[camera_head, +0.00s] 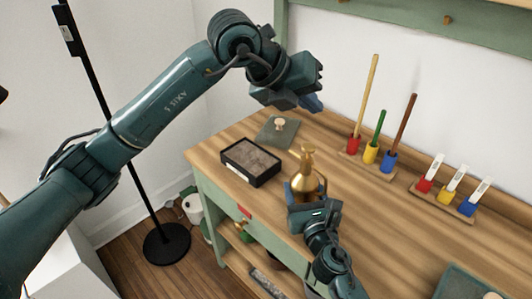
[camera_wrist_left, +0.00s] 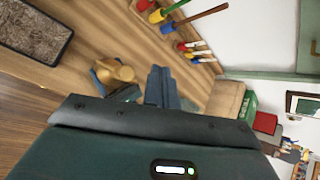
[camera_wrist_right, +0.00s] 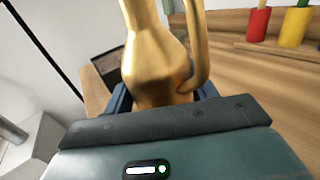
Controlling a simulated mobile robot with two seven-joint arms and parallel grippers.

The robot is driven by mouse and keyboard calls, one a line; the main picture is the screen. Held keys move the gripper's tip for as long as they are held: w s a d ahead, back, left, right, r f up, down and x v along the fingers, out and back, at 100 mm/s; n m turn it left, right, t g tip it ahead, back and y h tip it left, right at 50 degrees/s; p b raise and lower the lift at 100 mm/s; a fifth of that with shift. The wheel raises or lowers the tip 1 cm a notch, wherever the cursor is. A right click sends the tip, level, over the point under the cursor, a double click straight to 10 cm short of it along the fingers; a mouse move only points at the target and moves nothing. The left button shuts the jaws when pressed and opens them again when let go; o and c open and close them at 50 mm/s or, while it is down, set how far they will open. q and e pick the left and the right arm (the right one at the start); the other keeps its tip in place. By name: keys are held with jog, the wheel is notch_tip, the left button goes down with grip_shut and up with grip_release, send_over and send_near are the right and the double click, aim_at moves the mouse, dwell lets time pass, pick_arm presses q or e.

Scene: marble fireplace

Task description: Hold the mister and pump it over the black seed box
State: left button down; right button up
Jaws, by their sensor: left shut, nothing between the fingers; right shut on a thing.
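The brass-coloured mister (camera_head: 306,178) stands upright at the front of the wooden table. My right gripper (camera_head: 312,204) is shut on its lower body. The mister (camera_wrist_right: 155,55) fills the middle of the right wrist view, and its top is cut off there. The black seed box (camera_head: 250,161), filled with brown soil, lies on the table to the left of the mister. My left gripper (camera_head: 312,102) is shut and empty, raised above the back of the table. In the left wrist view the seed box (camera_wrist_left: 35,28) is at upper left and the mister (camera_wrist_left: 116,73) near the middle.
A dark green mat (camera_head: 277,132) with a small wooden-knobbed tool lies behind the seed box. Racks with red, yellow and blue holders (camera_head: 369,153) and white labels (camera_head: 449,195) stand along the wall. A tray (camera_head: 466,283) is at lower right. Bare table lies between mister and racks.

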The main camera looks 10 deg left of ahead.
pick_arm(q)
notch_tip(320, 180, up, 3)
jog(key=shift+f, duration=0.2)
send_near(311, 145)
jog(key=shift+w+d+f, duration=0.45)
jog(key=shift+w+d, duration=0.1)
jog(key=shift+d, duration=0.15)
jog(key=shift+w+d+f, duration=0.5)
jog(key=shift+d, duration=0.25)
jog(key=shift+w+d+f, duration=0.45)
jog(key=shift+w+d, duration=0.1)
jog(key=shift+d, duration=0.15)
dwell(0.5)
jog(key=shift+f, duration=0.4)
jog(key=shift+f, duration=0.95)
dwell(1.0)
jog(key=shift+r, duration=1.4)
